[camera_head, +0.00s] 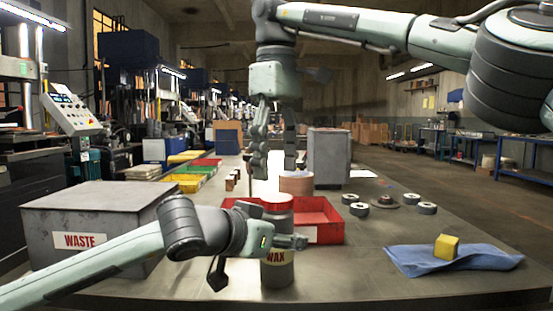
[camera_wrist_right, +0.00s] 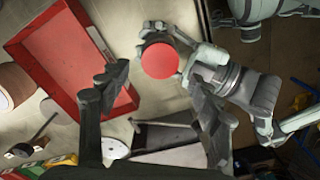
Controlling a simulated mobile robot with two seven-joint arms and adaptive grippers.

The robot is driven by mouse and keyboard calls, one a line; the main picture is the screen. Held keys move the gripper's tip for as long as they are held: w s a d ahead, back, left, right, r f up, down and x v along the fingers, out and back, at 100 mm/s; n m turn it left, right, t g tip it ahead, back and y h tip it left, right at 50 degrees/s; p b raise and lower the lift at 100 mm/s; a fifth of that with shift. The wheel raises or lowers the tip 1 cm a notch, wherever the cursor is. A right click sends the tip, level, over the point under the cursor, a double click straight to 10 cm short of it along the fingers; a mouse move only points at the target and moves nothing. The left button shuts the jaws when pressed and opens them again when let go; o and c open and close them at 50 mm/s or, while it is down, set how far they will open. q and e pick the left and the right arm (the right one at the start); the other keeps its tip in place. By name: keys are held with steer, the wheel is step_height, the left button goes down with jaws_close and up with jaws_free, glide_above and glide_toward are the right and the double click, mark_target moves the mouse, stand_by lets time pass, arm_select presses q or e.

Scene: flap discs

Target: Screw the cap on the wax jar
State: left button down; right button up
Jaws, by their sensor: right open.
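The wax jar (camera_head: 278,275), a grey cylinder with a WAX label, stands upright on the table at the front middle. Its round top is red in the right wrist view (camera_wrist_right: 160,60); I cannot tell whether that is the cap or the wax. No separate cap shows. My left gripper (camera_head: 290,243) reaches in from the left with its fingers closed around the jar's body; it also shows in the right wrist view (camera_wrist_right: 172,52). My right gripper (camera_head: 273,170) points down above the jar, open and empty, its fingers apart in the right wrist view (camera_wrist_right: 160,75).
A red tray (camera_head: 325,225) lies behind the jar, with a copper-brown cylinder (camera_head: 296,184) beyond it. A grey WASTE box (camera_head: 110,205) stands left. Several dark-rimmed discs (camera_head: 359,209) lie right of the tray. A blue cloth (camera_head: 410,262) with a yellow block (camera_head: 446,247) lies front right.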

steer(key=n, duration=0.4)
steer(key=shift+r, duration=0.15)
steer(key=n, duration=0.5)
steer(key=shift+r, duration=0.15)
steer(key=n, duration=0.7)
steer(key=shift+r, duration=0.25)
steer(key=n, duration=0.7)
steer(key=shift+r+n, duration=0.2)
steer(key=shift+n, duration=0.1)
steer(key=n, duration=0.7)
steer(key=shift+r, duration=0.2)
steer(key=n, duration=0.5)
steer(key=shift+r, duration=0.15)
steer(key=n, duration=0.7)
steer(key=shift+r, duration=0.2)
steer(key=n, duration=0.7)
steer(key=shift+r, duration=0.2)
steer(key=n, duration=0.6)
steer(key=shift+r+n, duration=0.15)
steer(key=shift+n, duration=0.25)
